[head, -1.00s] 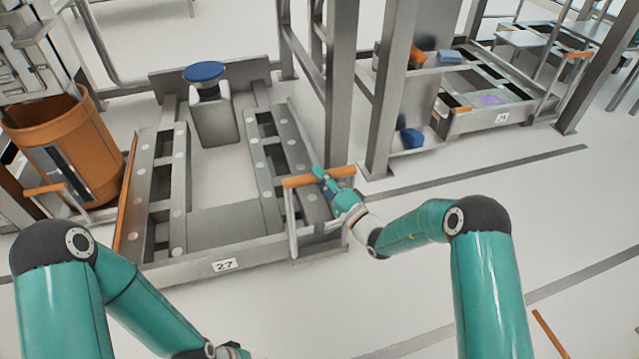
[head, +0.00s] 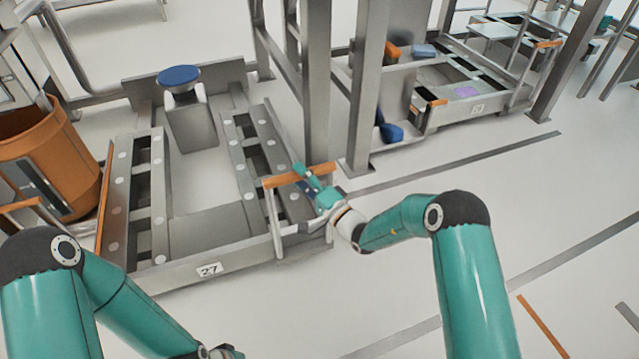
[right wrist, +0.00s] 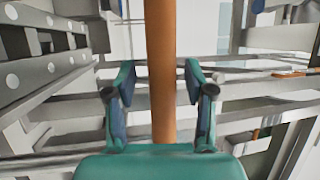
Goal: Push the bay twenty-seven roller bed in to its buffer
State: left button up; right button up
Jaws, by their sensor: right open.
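The bay twenty-seven roller bed (head: 150,277) is a low grey frame with two rails of pale rollers and a "27" label on its front. An orange handle bar (head: 282,181) stands on posts at its front right corner. My right gripper (head: 306,177) is at this bar. In the right wrist view the bar (right wrist: 161,70) runs between the two open fingers of the gripper (right wrist: 158,80), with a gap on each side. The grey buffer post with a round blue pad (head: 179,76) stands at the bed's far end.
A grey upright (head: 367,90) stands close to the handle's right. An orange bin (head: 50,160) is at the left. Another bed (head: 455,113) with an orange handle stands at the back right. The floor at right is open, with grey stripes (head: 460,163).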

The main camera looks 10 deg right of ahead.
jog(key=v, duration=1.1)
jog(key=shift+s+d+f, duration=0.2)
jog(key=shift+s+d, duration=0.05)
jog(key=shift+c, duration=0.4)
